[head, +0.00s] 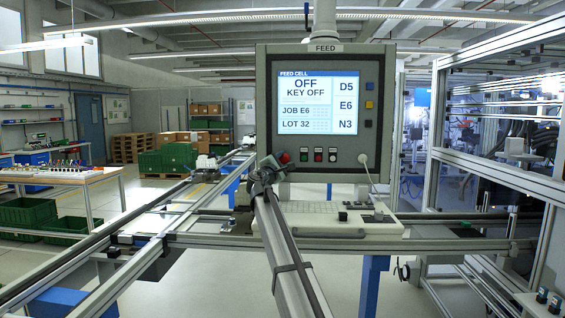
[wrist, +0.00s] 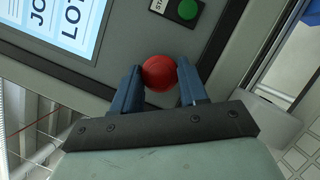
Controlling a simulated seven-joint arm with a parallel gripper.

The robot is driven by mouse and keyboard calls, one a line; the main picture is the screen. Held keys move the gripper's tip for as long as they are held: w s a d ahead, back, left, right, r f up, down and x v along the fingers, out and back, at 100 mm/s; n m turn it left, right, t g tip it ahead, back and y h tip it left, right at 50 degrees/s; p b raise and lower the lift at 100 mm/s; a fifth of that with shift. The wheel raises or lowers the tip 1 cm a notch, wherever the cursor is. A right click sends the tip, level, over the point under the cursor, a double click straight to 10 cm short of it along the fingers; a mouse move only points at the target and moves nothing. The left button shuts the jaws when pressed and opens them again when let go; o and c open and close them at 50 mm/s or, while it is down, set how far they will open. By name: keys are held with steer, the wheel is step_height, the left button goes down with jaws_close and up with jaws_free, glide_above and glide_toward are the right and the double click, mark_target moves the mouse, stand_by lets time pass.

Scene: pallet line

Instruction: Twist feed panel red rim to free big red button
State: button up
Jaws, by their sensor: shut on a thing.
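The feed panel (head: 376,75) hangs upright in the head view, with a screen reading "OFF" and "KEY OFF". The big red button (head: 285,157) is at the panel's lower left, partly hidden by my gripper in the head view. In the wrist view the red button (wrist: 159,73) sits between my two blue fingers. My gripper (wrist: 161,88) is shut on the button, one finger at each side of its rim. The finger tips reach the panel's dark lower border. The button's rim cannot be told apart from its cap.
A green button (wrist: 187,9) is close to the red one in the wrist view. Below the panel is a white keyboard shelf (head: 330,224). A white knob with a cable (head: 362,158) is at the panel's lower right. Rails (head: 150,250) run along the left.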

steer(key=shift+m, duration=0.3)
steer(key=shift+a+r+m+g, duration=0.1)
steer(key=shift+m+g, duration=0.55)
steer(key=shift+m, duration=0.95)
steer(key=shift+r+m+g, duration=0.1)
steer(key=shift+m+g, duration=0.55)
steer(key=shift+m, duration=0.95)
steer(key=o, duration=1.1)
steer(key=v, duration=1.3)
steer(key=shift+s+a, duration=0.2)
steer(key=shift+s, duration=0.15)
